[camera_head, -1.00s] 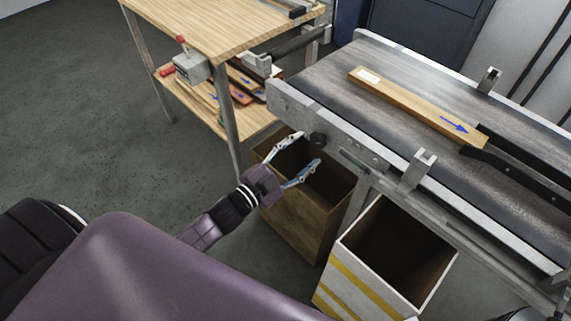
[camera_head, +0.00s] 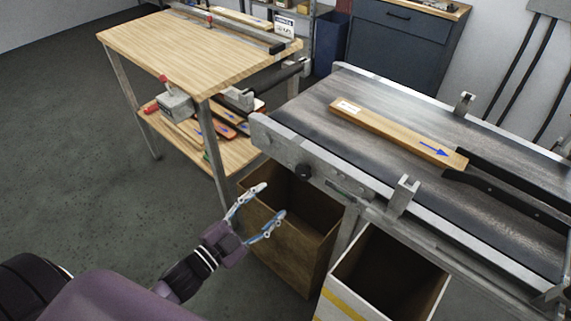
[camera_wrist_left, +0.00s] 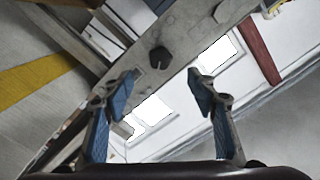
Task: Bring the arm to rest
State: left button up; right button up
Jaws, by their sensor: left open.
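My left gripper (camera_head: 266,207) is open and empty in the head view. Its fingers stand apart in front of the opening of the brown bin (camera_head: 289,254), below the near left end of the conveyor. In the left wrist view the two blue-padded fingertips (camera_wrist_left: 164,82) are wide apart with nothing between them. A dark knob (camera_wrist_left: 159,57) on a grey frame shows beyond them. My right gripper is not in view.
A wooden strip with a blue arrow (camera_head: 395,132) lies on the conveyor (camera_head: 319,102). A white bin with yellow stripes (camera_head: 340,303) stands right of the brown bin. A wooden workbench (camera_head: 180,50) stands behind left. Floor on the left is clear.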

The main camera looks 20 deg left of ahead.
pick_arm(q)
jog(key=shift+f, duration=0.1)
jog(key=s+a+f+n+g+y, duration=0.2)
jog(key=s+f, duration=0.2)
jog(key=f, duration=0.7)
jog(key=s+a+f+n+g+y, duration=0.2)
jog(key=s+f+g, duration=0.1)
jog(key=f, duration=0.8)
jog(key=s+a+f+n+g+y, duration=0.15)
jog(key=s+f, duration=0.25)
jog(key=f, duration=0.7)
jog(key=s+d+f+n+g, duration=0.1)
jog(key=s+f+g, duration=0.2)
jog(key=s+f, duration=0.3)
jog(key=s+d+f+n+g, duration=0.1)
jog(key=s+f+g, duration=0.2)
jog(key=s, duration=0.9)
jog(key=s+d+f+n+g, duration=0.1)
jog(key=s+f+n+g, duration=0.1)
jog(key=s+f, duration=0.6)
jog(key=shift+s+d+f+g+y, duration=0.35)
jog(key=shift+s+g, duration=0.4)
